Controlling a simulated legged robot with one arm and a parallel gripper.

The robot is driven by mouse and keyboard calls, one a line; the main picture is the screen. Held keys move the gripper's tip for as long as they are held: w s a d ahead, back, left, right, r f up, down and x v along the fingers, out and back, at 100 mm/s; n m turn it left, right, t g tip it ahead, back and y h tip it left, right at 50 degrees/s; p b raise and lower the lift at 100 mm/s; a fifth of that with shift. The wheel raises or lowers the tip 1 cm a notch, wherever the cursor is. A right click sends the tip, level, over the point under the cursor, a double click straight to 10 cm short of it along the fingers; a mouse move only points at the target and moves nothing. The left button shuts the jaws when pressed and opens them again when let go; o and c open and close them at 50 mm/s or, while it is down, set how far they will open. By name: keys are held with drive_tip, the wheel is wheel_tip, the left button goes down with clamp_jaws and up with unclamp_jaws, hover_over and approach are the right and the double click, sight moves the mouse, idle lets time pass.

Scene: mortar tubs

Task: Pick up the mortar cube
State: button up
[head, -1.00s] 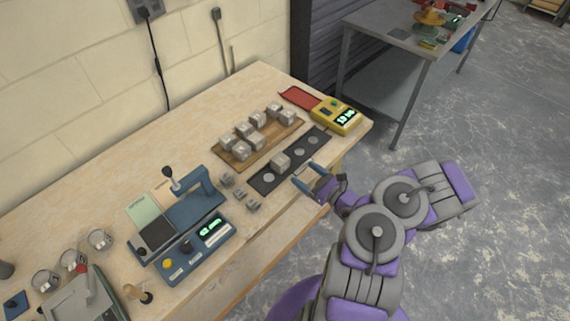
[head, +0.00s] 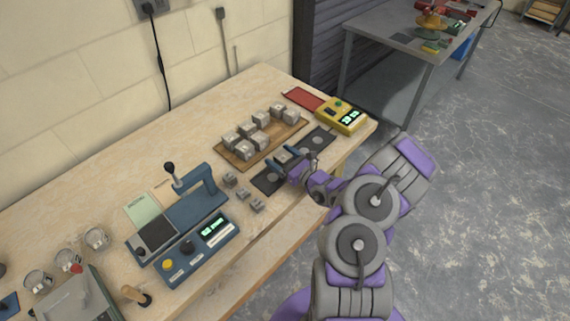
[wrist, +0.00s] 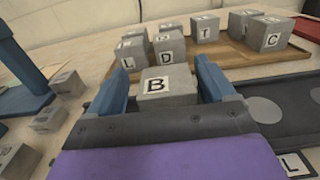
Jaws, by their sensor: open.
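A grey mortar cube marked B (wrist: 165,88) sits on the dark strip (wrist: 288,118) with round pale discs. In the wrist view it is between the two blue fingers of my gripper (wrist: 162,82), with a gap visible on either side near the tips. My gripper is open. In the head view my gripper (head: 282,157) reaches over the dark strip (head: 266,182) from the right, and its fingers mostly hide the cube. Several more lettered cubes (head: 243,149) stand on a wooden board (head: 270,150) just behind; L, D, T and C are legible in the wrist view (wrist: 270,35).
Small grey blocks (head: 242,193) lie left of the strip. A blue press-like device (head: 200,240) with a green display stands further left. A yellow meter (head: 342,115) and a red mat (head: 303,98) are at the right end of the wooden bench. Bare bench lies behind the board.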

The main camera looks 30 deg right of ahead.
drive_tip(key=shift+a+r, duration=0.15)
drive_tip(key=shift+a, duration=0.1)
drive_tip(key=shift+d, duration=0.65)
drive_tip(key=c, duration=0.6)
drive_tip(key=shift+a, duration=0.35)
drive_tip(key=c, duration=0.6)
drive_tip(key=shift+d, duration=0.1)
drive_tip(key=shift+c, duration=0.9)
